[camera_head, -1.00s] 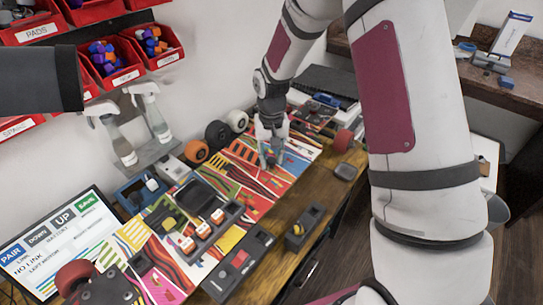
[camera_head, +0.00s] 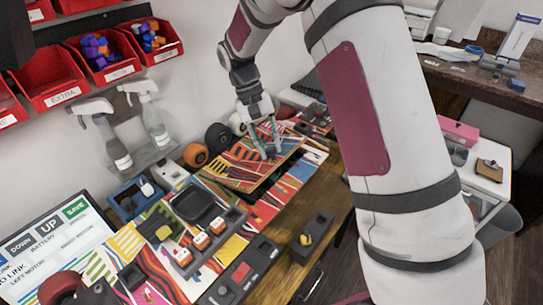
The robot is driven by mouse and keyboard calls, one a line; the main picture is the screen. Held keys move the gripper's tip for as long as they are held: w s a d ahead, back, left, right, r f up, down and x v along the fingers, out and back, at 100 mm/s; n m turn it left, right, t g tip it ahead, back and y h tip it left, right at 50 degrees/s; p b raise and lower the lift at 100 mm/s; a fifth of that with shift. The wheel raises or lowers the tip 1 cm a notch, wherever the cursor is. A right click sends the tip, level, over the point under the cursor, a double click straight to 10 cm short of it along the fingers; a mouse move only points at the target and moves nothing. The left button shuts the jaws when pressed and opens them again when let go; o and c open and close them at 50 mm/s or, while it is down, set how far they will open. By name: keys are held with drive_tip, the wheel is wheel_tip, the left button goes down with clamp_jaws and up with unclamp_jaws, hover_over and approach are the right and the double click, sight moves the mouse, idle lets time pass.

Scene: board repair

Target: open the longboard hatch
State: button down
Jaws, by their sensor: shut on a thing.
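The longboard (camera_head: 272,208) has a bright multicoloured deck and lies along the wooden workbench. Its hatch (camera_head: 235,167), a panel with the same pattern, is raised and tilted, with its near edge above the deck and a dark gap under it. My gripper (camera_head: 269,154) points down onto the hatch's upper right part and is shut on it. The exact point of grip is small and partly hidden by the fingers. What lies under the hatch is mostly hidden.
Wheels (camera_head: 195,155) line the wall side. A tilted screen (camera_head: 55,255) is at lower left, spray bottles (camera_head: 110,140) behind. A small dark box (camera_head: 312,237) sits at the bench's front.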

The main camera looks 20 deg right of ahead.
drive_tip(key=shift+w+a+r+g+h+b, duration=0.65)
drive_tip(key=shift+w+g+b, duration=0.3)
drive_tip(key=shift+b, duration=0.35)
drive_tip(key=shift+w+a+r+g+h+b, duration=0.5)
drive_tip(key=shift+w+r+g+h+b, duration=0.25)
drive_tip(key=shift+g+b, duration=0.4)
drive_tip(key=c, duration=1.3)
unclamp_jaws()
drive_tip(key=shift+c, duration=0.2)
drive_tip(key=shift+s+d, duration=0.1)
